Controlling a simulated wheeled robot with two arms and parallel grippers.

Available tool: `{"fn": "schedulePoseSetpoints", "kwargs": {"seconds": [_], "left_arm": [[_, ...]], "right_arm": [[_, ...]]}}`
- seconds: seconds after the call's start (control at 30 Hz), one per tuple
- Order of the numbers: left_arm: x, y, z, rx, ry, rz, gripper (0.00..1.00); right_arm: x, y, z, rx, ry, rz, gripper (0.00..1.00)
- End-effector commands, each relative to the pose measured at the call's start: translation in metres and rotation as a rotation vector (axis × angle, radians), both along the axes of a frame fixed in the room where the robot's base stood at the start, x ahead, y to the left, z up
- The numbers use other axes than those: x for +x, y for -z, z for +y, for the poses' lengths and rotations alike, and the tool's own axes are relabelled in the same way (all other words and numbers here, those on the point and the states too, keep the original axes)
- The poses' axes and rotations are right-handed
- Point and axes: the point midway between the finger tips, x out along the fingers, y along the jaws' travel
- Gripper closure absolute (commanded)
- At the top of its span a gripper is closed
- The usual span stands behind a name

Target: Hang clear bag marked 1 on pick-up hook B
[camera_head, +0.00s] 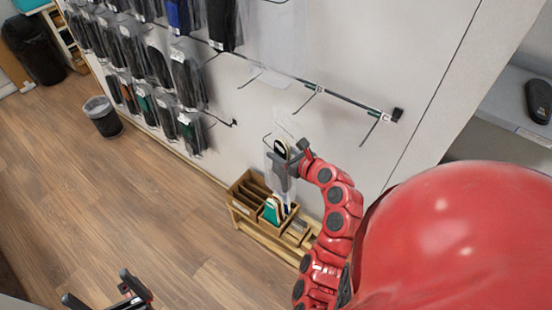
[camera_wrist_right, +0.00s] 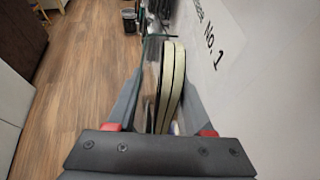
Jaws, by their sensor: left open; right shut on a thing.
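My right gripper (camera_head: 284,166) is shut on a clear bag (camera_head: 284,122) beside the wall. Dark-edged, cream insoles (camera_wrist_right: 172,85) show between its fingers in the right wrist view. Black text reading "No. 1" stands on a pale surface (camera_wrist_right: 215,55) right of the insoles; I cannot tell whether that is bag or wall. Several bare hooks stick out from the rail above, including a middle hook (camera_head: 310,102) and a right hook (camera_head: 375,130). A wire hook end shows just behind the bag's upper part. My left gripper (camera_head: 105,295) is open and empty at the lower left.
Hooks on the left carry several bagged dark insoles (camera_head: 185,75). A wooden box with compartments (camera_head: 243,200) stands low below my right gripper. A waste bin (camera_head: 103,115) stands on the open wooden floor. A grey shelf (camera_head: 500,125) is at the right.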

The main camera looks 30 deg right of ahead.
Motion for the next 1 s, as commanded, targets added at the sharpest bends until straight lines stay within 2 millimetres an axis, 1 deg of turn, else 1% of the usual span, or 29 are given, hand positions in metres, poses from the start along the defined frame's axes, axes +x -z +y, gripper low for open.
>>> {"fn": "schedulePoseSetpoints", "kwargs": {"seconds": [0.03, 0.67, 0.73, 0.9, 1.0], "left_arm": [[0.0, 0.006, 0.0, 0.0, 0.0, 0.0, 0.0], [0.0, 0.042, 0.0, 0.0, 0.0, 0.0, 0.0], [0.0, 0.037, 0.0, 0.0, 0.0, 0.0, 0.0], [0.0, 0.034, 0.0, 0.0, 0.0, 0.0, 0.0], [0.0, 0.029, 0.0, 0.0, 0.0, 0.0, 0.0]], "right_arm": [[0.002, 0.002, -0.004, -0.003, 0.001, -0.002, 1.0], [0.018, 0.006, -0.042, 0.0, 0.002, -0.003, 1.0], [0.019, 0.004, -0.046, 0.003, 0.002, -0.002, 1.0], [0.021, 0.008, -0.052, 0.002, 0.002, -0.002, 1.0], [0.022, 0.009, -0.053, 0.003, 0.001, -0.001, 1.0]]}}
